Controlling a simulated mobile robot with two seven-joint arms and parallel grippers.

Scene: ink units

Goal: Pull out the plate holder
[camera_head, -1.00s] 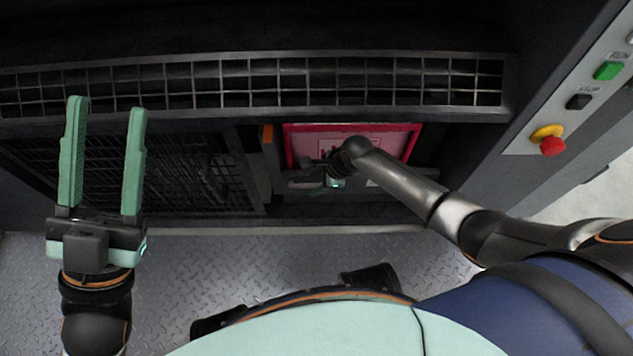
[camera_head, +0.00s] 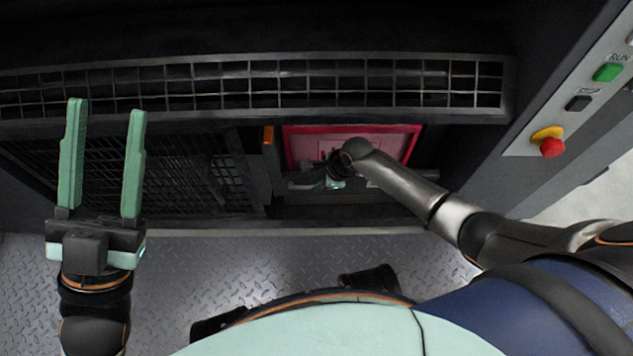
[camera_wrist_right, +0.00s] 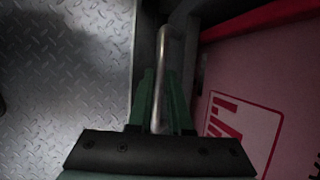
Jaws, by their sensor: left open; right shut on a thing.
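The plate holder (camera_head: 402,140) is a red-framed pink panel in a recess of the dark machine. It also shows in the right wrist view (camera_wrist_right: 245,75), with a printed marking. A metal bar handle (camera_wrist_right: 163,50) runs alongside it. My right gripper (camera_wrist_right: 160,88) is shut on this handle, one green finger on each side. In the head view my right gripper (camera_head: 335,183) is at the front edge of the holder, partly hidden by its own wrist. My left gripper (camera_head: 104,108) is open and empty, in front of the machine at the left.
A wire grille (camera_head: 220,84) spans the machine above the recess. A dark mesh panel (camera_head: 170,175) lies left of it. A control panel with a green button (camera_head: 608,72) and a red stop button (camera_head: 552,147) is at the right. The tread-plate floor (camera_head: 230,270) in front is clear.

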